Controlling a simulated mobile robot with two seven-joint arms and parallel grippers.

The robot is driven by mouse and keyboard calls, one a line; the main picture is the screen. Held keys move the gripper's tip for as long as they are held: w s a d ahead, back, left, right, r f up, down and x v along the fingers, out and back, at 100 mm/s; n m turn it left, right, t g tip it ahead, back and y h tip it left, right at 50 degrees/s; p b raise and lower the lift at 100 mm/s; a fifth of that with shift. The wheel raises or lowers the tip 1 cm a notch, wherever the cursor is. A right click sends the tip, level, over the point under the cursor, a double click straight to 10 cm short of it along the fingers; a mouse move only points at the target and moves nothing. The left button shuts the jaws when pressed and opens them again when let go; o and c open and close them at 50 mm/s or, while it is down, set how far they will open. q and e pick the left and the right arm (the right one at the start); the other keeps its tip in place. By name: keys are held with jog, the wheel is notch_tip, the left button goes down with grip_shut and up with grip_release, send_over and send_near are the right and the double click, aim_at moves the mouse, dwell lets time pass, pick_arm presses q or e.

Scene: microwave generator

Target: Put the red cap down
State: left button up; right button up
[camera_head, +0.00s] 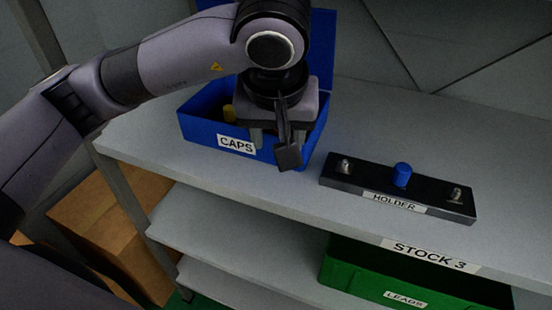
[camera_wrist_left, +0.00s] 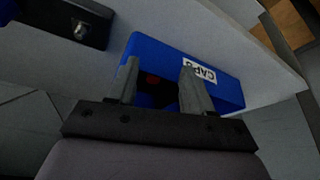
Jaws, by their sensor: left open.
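The blue CAPS box (camera_head: 195,130) stands on the top shelf. My left gripper (camera_head: 278,142) is over the box, pointing down, with its fingers apart. A small red cap (camera_wrist_left: 152,78) shows in the dark interior between the fingers, not touched by either as far as I can tell. In the head view the gripper hides the red cap. A yellow cap (camera_head: 229,113) is in the box's left part. My right gripper is not in view.
A black HOLDER block (camera_head: 368,189) lies right of the box, with a blue cap (camera_head: 402,174) on its middle post and bare metal posts at both ends. A green LEADS bin (camera_head: 345,277) is on the shelf below. The top shelf (camera_head: 430,135) is clear behind the holder.

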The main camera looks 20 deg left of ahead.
pick_arm(q)
jog(key=shift+s+d, duration=0.2)
jog(key=shift+s, duration=0.5)
jog(key=shift+s+d, duration=0.25)
jog(key=shift+s, duration=0.5)
jog(key=shift+s+d, duration=0.2)
jog(key=shift+s, duration=0.5)
